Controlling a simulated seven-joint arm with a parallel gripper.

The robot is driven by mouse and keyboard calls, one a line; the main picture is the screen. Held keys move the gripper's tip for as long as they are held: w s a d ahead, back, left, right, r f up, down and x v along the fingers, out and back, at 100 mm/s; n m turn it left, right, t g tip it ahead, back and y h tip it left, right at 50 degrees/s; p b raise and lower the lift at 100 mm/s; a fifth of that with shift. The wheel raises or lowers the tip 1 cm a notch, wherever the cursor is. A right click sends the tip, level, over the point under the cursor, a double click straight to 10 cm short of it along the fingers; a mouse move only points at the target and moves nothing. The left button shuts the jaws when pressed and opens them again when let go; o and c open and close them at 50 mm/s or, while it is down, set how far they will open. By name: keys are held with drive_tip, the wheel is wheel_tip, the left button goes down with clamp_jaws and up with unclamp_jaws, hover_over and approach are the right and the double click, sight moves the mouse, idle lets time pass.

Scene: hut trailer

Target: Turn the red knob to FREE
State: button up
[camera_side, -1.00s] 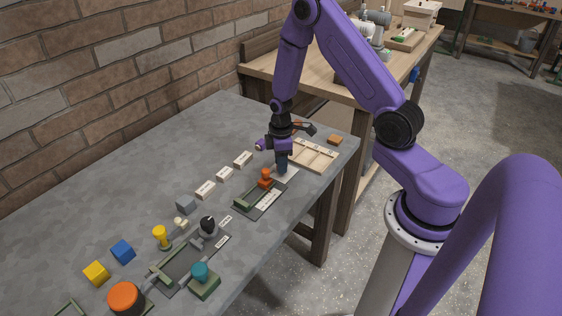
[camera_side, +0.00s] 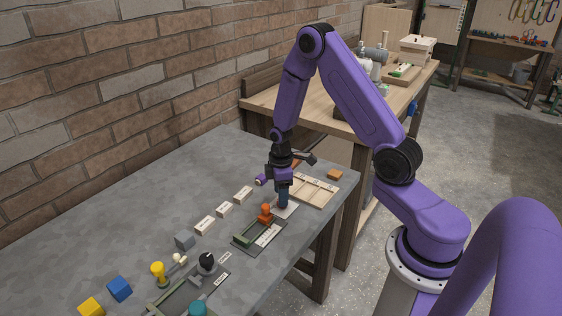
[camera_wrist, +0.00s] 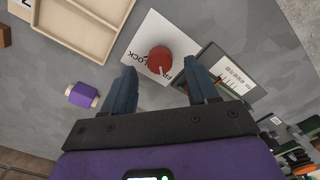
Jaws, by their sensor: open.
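The red knob (camera_wrist: 160,60) is round and sits on a white card (camera_wrist: 152,28) in the wrist view. A pale mark on the knob points toward the bottom of the picture. The card's print reads "LOCK" at the left; the other word, starting "FR", is partly covered. My gripper (camera_wrist: 159,66) is open, with one blue finger on each side of the knob in the picture; I cannot tell whether they touch it. In the side view my gripper (camera_side: 283,204) points down at the white card (camera_side: 291,210), and the knob is hidden behind it.
A wooden tray (camera_side: 313,190) lies close to the card. A dark panel with an orange part (camera_side: 265,212) stands on the near side. Several white labelled blocks (camera_side: 205,225) and a purple spool (camera_wrist: 84,95) lie nearby. The table's middle left is open.

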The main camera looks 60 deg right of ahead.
wheel_tip(320, 180, up, 16)
drive_tip(key=shift+f, duration=0.25)
drive_tip(key=shift+a, duration=0.15)
idle(0.3)
drive_tip(key=s+a+r+n, duration=0.2)
drive_tip(key=s+a+r, duration=0.2)
drive_tip(key=s+a, duration=0.75)
drive_tip(key=s+a+r+n, duration=0.1)
drive_tip(key=s+a, duration=0.3)
drive_tip(key=s, duration=1)
drive_tip(key=shift+s, duration=0.4)
